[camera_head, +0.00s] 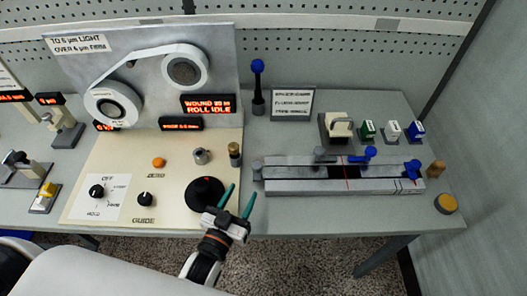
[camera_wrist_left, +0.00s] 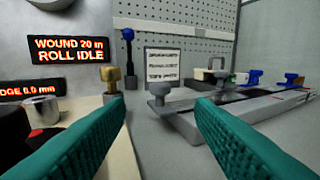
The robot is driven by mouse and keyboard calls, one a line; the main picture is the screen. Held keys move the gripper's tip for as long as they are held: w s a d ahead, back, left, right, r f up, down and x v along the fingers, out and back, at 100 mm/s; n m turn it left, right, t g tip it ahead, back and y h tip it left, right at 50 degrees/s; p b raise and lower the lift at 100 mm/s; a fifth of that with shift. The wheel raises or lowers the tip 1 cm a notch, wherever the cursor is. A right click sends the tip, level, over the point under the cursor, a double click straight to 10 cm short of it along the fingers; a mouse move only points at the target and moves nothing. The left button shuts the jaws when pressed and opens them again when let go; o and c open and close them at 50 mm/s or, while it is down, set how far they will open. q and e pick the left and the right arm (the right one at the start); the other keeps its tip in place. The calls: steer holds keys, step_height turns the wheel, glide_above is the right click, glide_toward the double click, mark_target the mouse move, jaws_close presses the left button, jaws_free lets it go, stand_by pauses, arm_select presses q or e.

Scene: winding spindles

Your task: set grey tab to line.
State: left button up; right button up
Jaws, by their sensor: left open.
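A blue tab (camera_head: 369,153) is on the rail right of the line. A grey knob (camera_wrist_left: 160,92) at the rail's near end shows ahead of the fingers in the left wrist view. My left gripper (camera_head: 237,201) is open and empty, with green fingers, left of the rail beside the black dial. In the left wrist view its fingers (camera_wrist_left: 160,130) are wide apart. My right gripper is out of view.
A brass knob (camera_head: 235,153) and black dial (camera_head: 205,192) stand on the cream panel near my left gripper. A blue-topped post (camera_head: 257,85) and a sign (camera_head: 293,102) are behind the rail. Small coloured blocks (camera_head: 392,130) sit at the back right.

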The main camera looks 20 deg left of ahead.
mark_target(255, 169)
arm_select(q)
steer(key=shift+w, duration=0.4)
steer(key=shift+w+r, duration=0.25)
steer(key=shift+w, duration=0.05)
steer(key=w, duration=0.1)
steer(key=w+p, duration=0.1)
steer(key=w, duration=0.2)
steer(key=shift+w+d, duration=0.3)
steer(key=w, duration=0.2)
steer(key=w+p, duration=0.1)
steer(key=w, duration=0.1)
steer(key=shift+d+f, duration=0.1)
steer(key=shift+d, duration=0.15)
steer(key=shift+w, duration=0.45)
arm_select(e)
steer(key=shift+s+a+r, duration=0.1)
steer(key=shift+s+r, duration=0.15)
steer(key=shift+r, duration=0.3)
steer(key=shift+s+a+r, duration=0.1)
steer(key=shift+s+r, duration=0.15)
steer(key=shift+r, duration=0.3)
